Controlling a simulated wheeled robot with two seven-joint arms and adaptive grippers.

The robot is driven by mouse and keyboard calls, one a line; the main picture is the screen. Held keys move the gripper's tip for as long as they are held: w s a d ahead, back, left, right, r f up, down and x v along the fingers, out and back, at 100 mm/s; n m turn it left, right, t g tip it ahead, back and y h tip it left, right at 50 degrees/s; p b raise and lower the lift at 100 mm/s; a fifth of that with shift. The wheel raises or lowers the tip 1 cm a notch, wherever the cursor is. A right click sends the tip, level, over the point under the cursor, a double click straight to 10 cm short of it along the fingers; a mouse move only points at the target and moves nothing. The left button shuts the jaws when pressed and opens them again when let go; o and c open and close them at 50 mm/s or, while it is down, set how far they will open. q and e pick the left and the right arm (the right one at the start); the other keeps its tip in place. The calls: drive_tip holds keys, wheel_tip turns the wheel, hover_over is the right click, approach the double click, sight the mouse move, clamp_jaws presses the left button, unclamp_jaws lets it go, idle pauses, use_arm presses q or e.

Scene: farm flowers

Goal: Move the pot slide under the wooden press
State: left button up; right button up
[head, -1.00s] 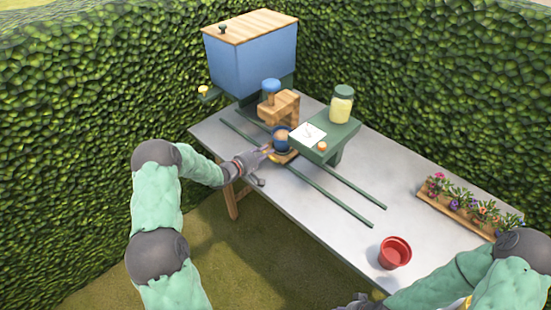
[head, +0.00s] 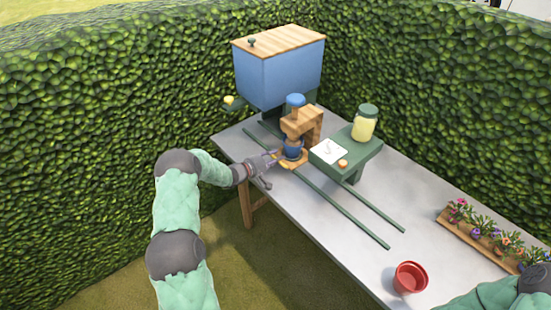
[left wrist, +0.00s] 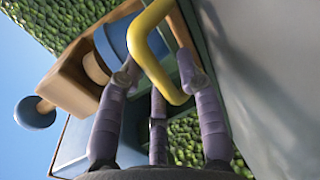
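The pot slide (head: 291,165), a wooden board with a yellow handle, sits on the green rails and carries a blue pot (head: 293,149). The pot is beneath the head of the wooden press (head: 306,122), which has a blue knob on top; exact centring is hard to tell. In the left wrist view, the press's round wooden plunger (left wrist: 96,68) faces the blue pot (left wrist: 117,48). My left gripper (head: 277,160) is at the slide's near side. Its fingers are spread on either side of the yellow handle (left wrist: 150,50). My right gripper is out of view.
A green stand (head: 345,168) with a jar (head: 364,123) and a white card stands right of the press. A blue bin (head: 280,75) is behind. A red pot (head: 410,277) and a flower tray (head: 478,238) are to the right. The front tabletop is clear.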

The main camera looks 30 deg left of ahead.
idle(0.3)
use_arm(q)
drive_tip(key=v, duration=1.2)
idle(0.3)
